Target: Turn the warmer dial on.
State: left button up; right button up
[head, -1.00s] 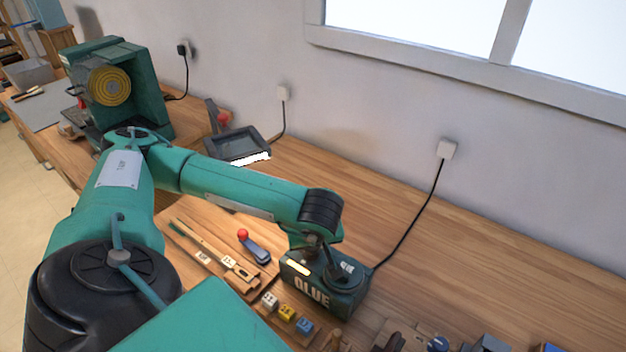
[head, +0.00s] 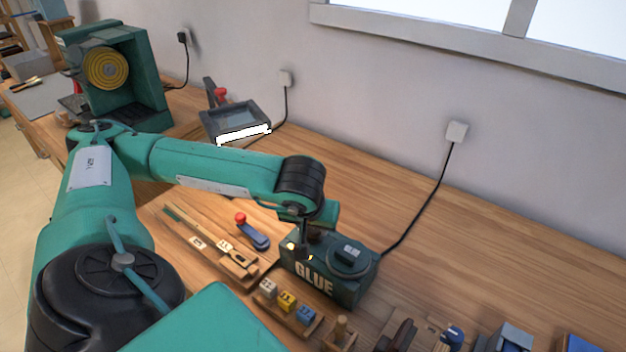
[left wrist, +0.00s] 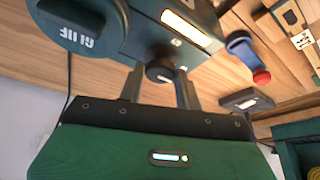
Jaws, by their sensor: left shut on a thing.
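The glue warmer (head: 330,286) is a dark green box marked GLUE, standing on the bench in the head view. Its round lid (head: 350,262) is on top; the lid also shows in the left wrist view (left wrist: 80,28). The warmer's dark round dial (left wrist: 159,70) is on the side of the box facing my gripper in the left wrist view. My left gripper (head: 304,256) is at the warmer's left part in the head view. Its two fingers (left wrist: 160,88) are shut on the dial, one on each side. A pale glowing strip (left wrist: 188,30) shows on the box. My right gripper is out of view.
A red-knobbed blue tool (head: 252,232), a wooden rack (head: 215,245) and numbered blocks (head: 287,301) lie close to the warmer. A cord runs from it to a wall plug (head: 456,132). Bench behind the warmer is clear.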

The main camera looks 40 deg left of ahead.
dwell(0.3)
pick_arm(q)
jog(key=o, duration=1)
jog(key=shift+c, duration=0.2)
jog(key=shift+r, duration=0.1)
